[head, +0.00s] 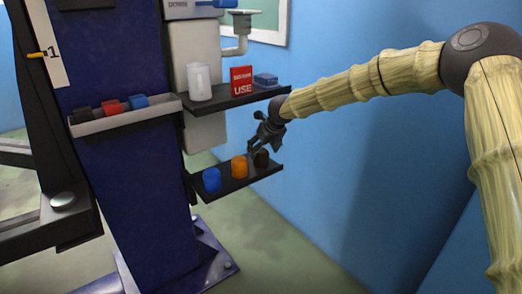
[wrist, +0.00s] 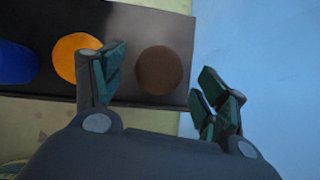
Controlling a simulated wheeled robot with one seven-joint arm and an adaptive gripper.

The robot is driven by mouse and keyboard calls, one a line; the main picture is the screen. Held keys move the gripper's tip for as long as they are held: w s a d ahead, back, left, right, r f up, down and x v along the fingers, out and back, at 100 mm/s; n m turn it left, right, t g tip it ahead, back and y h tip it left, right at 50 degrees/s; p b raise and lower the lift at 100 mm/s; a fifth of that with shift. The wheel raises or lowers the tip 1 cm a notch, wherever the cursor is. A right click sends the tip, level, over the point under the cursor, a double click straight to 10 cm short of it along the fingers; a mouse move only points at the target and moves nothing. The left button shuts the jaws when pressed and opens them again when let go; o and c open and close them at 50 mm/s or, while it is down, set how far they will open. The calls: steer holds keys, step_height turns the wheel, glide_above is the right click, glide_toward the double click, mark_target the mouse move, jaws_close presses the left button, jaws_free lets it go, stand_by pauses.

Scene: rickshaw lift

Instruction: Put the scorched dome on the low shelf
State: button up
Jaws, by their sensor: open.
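The scorched dome (head: 261,158) is dark brown and stands at the right end of the black low shelf (head: 263,174). It also shows as a brown round top in the wrist view (wrist: 159,70), on the shelf (wrist: 150,22). My gripper (head: 255,148) is open just above and beside the dome. In the wrist view, the fingers of my gripper (wrist: 162,72) are spread, with the dome between and beyond them. The left finger partly covers the orange dome. Nothing is held. I cannot tell whether a finger touches the dome.
An orange dome (head: 239,167) and a blue dome (head: 212,180) stand left of the brown one. A blue wall (head: 340,180) is at right.

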steer(key=shift+p+v, duration=0.35)
steer(key=shift+v, duration=1)
